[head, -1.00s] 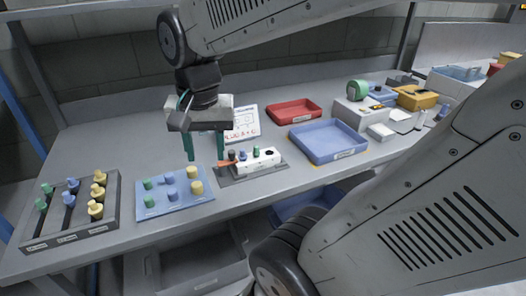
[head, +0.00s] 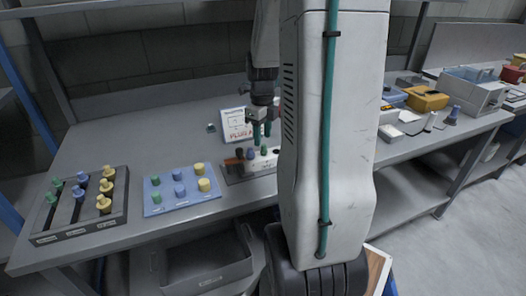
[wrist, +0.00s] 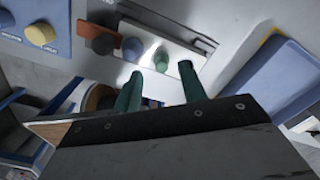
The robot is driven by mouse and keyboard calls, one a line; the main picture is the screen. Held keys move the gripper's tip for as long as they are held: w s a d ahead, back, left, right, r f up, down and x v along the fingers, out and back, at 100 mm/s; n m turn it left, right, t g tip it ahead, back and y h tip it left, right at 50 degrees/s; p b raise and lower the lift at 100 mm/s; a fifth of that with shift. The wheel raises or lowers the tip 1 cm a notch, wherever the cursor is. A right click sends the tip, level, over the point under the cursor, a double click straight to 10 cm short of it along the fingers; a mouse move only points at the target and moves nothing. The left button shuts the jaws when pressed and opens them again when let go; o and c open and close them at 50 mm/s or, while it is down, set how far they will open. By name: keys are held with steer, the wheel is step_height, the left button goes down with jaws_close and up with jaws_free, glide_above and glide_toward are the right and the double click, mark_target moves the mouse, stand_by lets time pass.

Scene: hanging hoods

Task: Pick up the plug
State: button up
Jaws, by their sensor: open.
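My gripper (head: 262,135) is open, its two teal fingers pointing down over the white socket block (head: 262,164) on the bench. The block holds a dark plug (wrist: 102,41), a blue plug (wrist: 132,49) and a green plug (wrist: 161,59). In the wrist view the green plug appears in the gap between the fingertips (wrist: 160,71), but I cannot tell how deep the fingers reach around it. Nothing is held. My arm hides the block's right end in the head view.
A blue board (head: 183,191) with several green, blue and yellow plugs lies left of the block. A dark rack (head: 75,225) of plugs stands at the far left. A white sign (head: 236,124) stands behind the block. In the wrist view a blue tray (wrist: 262,85) is to the right.

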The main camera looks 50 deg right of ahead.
mark_target(263, 145)
step_height(263, 145, down, 5)
steer(key=shift+s+r, duration=0.1)
jaws_close()
steer(key=shift+r, duration=0.1)
stand_by(0.3)
